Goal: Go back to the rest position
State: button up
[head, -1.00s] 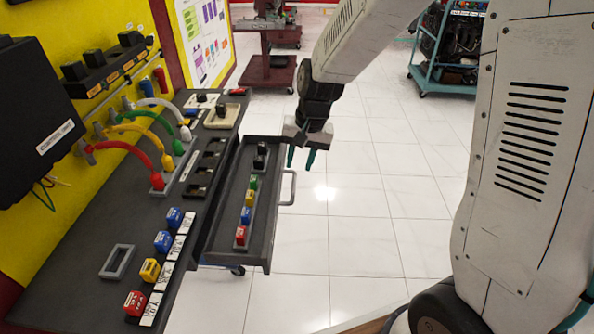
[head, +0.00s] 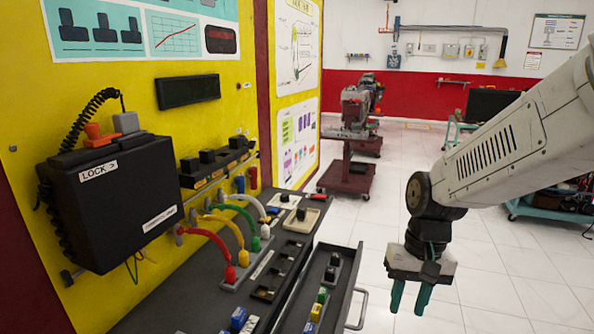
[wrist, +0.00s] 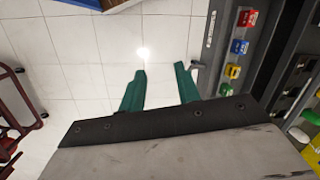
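My gripper (head: 409,298) hangs at the right in the head view, over the white tiled floor and to the right of the open drawer (head: 343,290). Its two green fingers point down and stand apart, with nothing between them. In the wrist view the open fingers (wrist: 160,88) also show with only floor tiles between them. The drawer with several coloured blocks lies to the right in the wrist view (wrist: 222,95).
The dark bench (head: 180,300) with coloured cables runs along the yellow wall panel (head: 190,125) on the left. A black control box (head: 115,205) hangs there. A red cart (head: 346,177) and a teal cart (head: 545,212) stand farther back. Floor between them is clear.

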jog(key=s+d+r+t, duration=0.1)
jog(key=s+d+r, duration=0.1)
jog(key=s+r, duration=0.3)
jog(key=s+d+r+n+t+h, duration=0.1)
jog(key=s+d+r+t, duration=0.1)
jog(key=s+r, duration=0.4)
jog(key=shift+s+d, duration=0.65)
jog(key=shift+s, duration=1.9)
